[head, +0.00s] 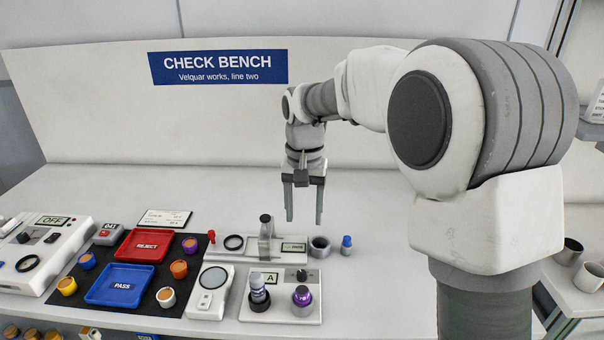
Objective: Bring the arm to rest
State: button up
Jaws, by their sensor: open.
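My gripper (304,220) points down above the back part of the white bench (120,185). Its two fingers are apart and nothing is between them. It hangs behind and above a white fixture (292,247) with a grey upright post (265,228), and clear free space shows around the fingertips. My arm reaches in from the right side of the head view, bent at the elbow, and hides part of the bench's right side.
A black mat holds a red REJECT tray (144,258), a blue PASS tray (105,300) and several small coloured pots. A device marked OFF (75,222) stands at left. A purple-topped part (302,295) sits front centre. The back left bench is clear.

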jog(key=s+d+r+t, duration=0.1)
jog(key=s+d+r, duration=0.2)
jog(key=s, duration=0.5)
jog(key=s+d+r+n+t+p, duration=0.1)
jog(key=s+d+r+t, duration=0.1)
jog(key=s+d, duration=0.4)
jog(key=s+d+r+t+p, duration=0.1)
jog(key=s+d+r+t, duration=0.1)
jog(key=s, duration=0.8)
jog(key=d+r, duration=0.1)
jog(key=d, duration=0.1)
jog(key=shift+s+d+r+n, duration=0.3)
jog(key=shift+d+r+n, duration=0.05)
jog(key=shift+d+n, duration=0.05)
jog(key=shift+a, duration=0.1)
